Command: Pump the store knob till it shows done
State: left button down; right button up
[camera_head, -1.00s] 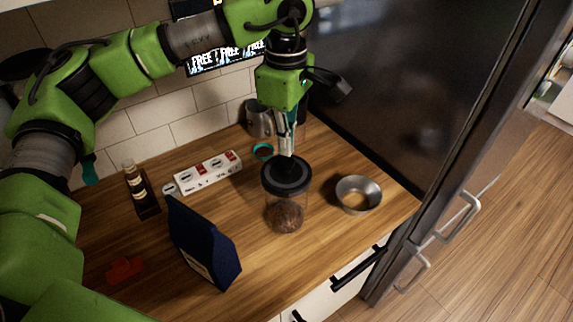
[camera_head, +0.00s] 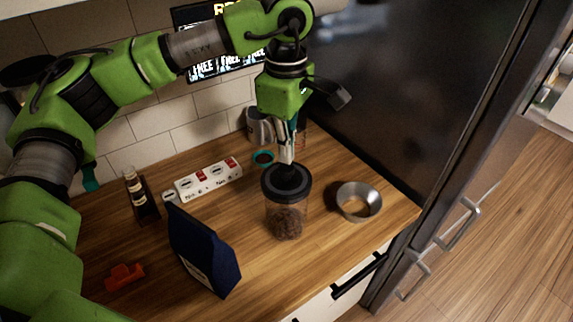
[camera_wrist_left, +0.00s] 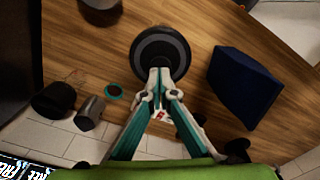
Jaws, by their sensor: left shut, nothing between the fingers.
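The store is a clear jar (camera_head: 287,217) with brown beans in its lower part and a round black lid with a dark knob (camera_head: 287,173) on top. It stands upright on the wooden counter. My left gripper (camera_head: 286,160) points down over the lid, shut with nothing between its fingers. Its tips are at the knob and hide part of it; I cannot tell whether they press on it. In the left wrist view the fingertips (camera_wrist_left: 160,72) overlap the near edge of the lid (camera_wrist_left: 160,48). No done sign is readable. My right gripper is not in view.
A metal bowl-like ring (camera_head: 358,201) stands right of the jar, a dark blue bag (camera_head: 203,252) left of it. Behind are a white power strip (camera_head: 209,181), a bottle (camera_head: 137,193), a teal ring (camera_head: 263,158) and a metal cup (camera_head: 258,125). A red item (camera_head: 124,277) lies front left.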

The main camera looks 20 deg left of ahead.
pick_arm(q)
jog(key=shift+f+b, duration=0.65)
jog(key=shift+f, duration=0.05)
dwell(0.5)
jog(key=shift+f+b, duration=0.65)
jog(key=shift+f, duration=0.15)
jog(key=shift+r, duration=0.1)
jog(key=shift+r+p, duration=2)
jog(key=shift+r, duration=1.45)
notch_tip(320, 180, up, 2)
jog(key=m+p, duration=0.3)
jog(key=m+b, duration=0.2)
jog(key=m, duration=0.1)
send_over(286, 167)
notch_tip(286, 167, down, 5)
jog(key=shift+f, duration=0.15)
jog(key=shift+f+b, duration=0.45)
